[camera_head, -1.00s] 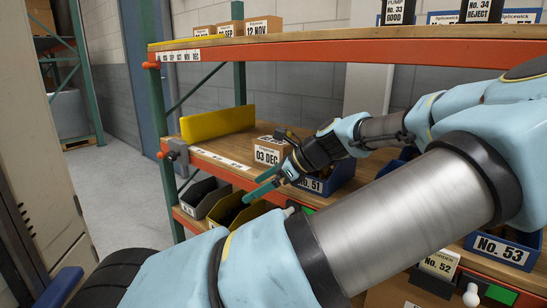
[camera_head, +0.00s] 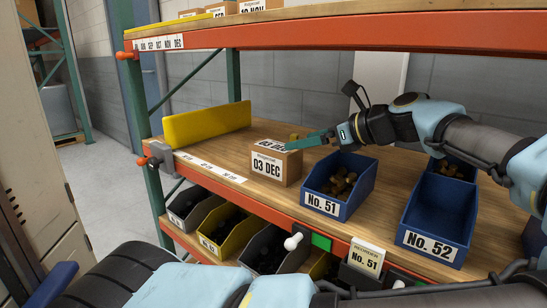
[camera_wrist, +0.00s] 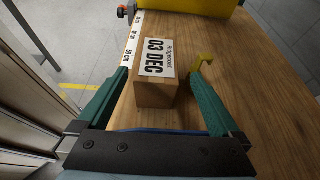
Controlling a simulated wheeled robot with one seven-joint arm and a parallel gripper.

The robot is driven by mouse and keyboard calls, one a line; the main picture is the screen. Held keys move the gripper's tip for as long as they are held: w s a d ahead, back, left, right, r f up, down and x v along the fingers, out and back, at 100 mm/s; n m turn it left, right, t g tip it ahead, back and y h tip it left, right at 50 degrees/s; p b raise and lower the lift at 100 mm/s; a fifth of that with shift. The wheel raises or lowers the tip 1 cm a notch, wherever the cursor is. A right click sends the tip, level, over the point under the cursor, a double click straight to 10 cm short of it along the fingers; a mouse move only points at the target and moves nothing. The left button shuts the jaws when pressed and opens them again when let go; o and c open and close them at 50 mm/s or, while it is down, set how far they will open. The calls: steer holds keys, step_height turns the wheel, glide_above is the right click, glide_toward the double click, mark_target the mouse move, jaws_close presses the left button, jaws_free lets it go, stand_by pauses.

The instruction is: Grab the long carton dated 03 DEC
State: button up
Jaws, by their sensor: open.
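The long carton dated 03 DEC (camera_head: 289,168) is a brown box with white labels on its top and front. It stands on the wooden middle shelf, left of the blue bin No. 51. My gripper (camera_head: 306,143) is at the carton's upper right in the head view, with its teal fingers pointing left. In the wrist view the carton (camera_wrist: 154,95) lies between the two open teal fingers of my gripper (camera_wrist: 158,95), nearer the left one. Nothing is held. I cannot tell how deep the fingers reach beside the carton.
The blue bins No. 51 (camera_head: 325,205) and No. 52 (camera_head: 432,240) stand to the right on the shelf. A yellow divider (camera_head: 207,123) stands at the left. A small yellow hook-like piece (camera_wrist: 203,62) is near the right finger. The orange upper beam (camera_head: 400,32) runs overhead.

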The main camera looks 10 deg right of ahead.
mark_target(276, 146)
steer(key=x, duration=1)
steer(key=shift+s+a+p, duration=0.1)
steer(key=shift+p, duration=0.3)
steer(key=shift+r, duration=0.1)
jaws_close()
